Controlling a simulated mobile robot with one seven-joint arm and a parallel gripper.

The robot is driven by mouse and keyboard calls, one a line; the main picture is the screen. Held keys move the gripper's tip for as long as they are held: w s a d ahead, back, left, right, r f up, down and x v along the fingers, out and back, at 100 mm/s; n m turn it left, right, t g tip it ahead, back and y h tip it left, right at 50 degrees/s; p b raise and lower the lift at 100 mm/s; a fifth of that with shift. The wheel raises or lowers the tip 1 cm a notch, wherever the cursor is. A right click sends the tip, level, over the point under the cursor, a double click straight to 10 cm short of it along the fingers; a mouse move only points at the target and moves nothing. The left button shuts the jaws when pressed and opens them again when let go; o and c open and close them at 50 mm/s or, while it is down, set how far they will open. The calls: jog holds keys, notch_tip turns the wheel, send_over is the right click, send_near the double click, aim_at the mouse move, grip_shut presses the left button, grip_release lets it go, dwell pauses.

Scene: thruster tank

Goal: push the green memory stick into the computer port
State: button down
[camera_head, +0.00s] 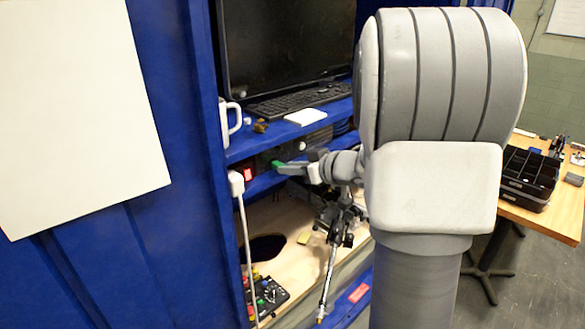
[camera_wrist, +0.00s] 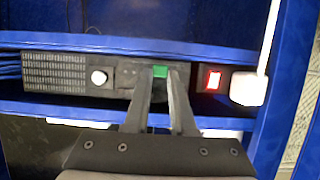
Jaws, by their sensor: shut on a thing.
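The green memory stick (camera_wrist: 160,71) shows between my gripper's fingertips in the wrist view, and as a small green patch (camera_head: 279,164) in the head view. My gripper (camera_wrist: 161,76) is shut on it, with the fingers pointing at the front of the computer (camera_wrist: 108,77). The computer is a dark box with a vented grille and a round white button, on the shelf below the keyboard. The stick is at or close to the computer's front face; I cannot tell whether it touches. The port is not visible, hidden behind the stick and fingers.
A red lit switch (camera_wrist: 213,80) and a white plug (camera_wrist: 248,88) with a cable sit right of my fingers in the wrist view. Blue shelf edges run above and below the computer. A white mug (camera_head: 230,120) and keyboard (camera_head: 299,100) stand on the upper shelf.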

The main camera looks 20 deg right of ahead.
jog(key=c, duration=0.7)
grip_release()
jog(key=shift+s+d+p, duration=0.3)
jog(key=shift+s+d, duration=0.1)
jog(key=shift+s, duration=0.7)
jog(key=shift+s+d+p, duration=0.35)
jog(key=shift+s+d, duration=0.05)
jog(key=shift+s, duration=0.7)
jog(key=shift+s+d+p, duration=0.3)
jog(key=shift+s+d, duration=0.1)
jog(key=shift+s, duration=0.7)
jog(key=shift+w+r, duration=0.1)
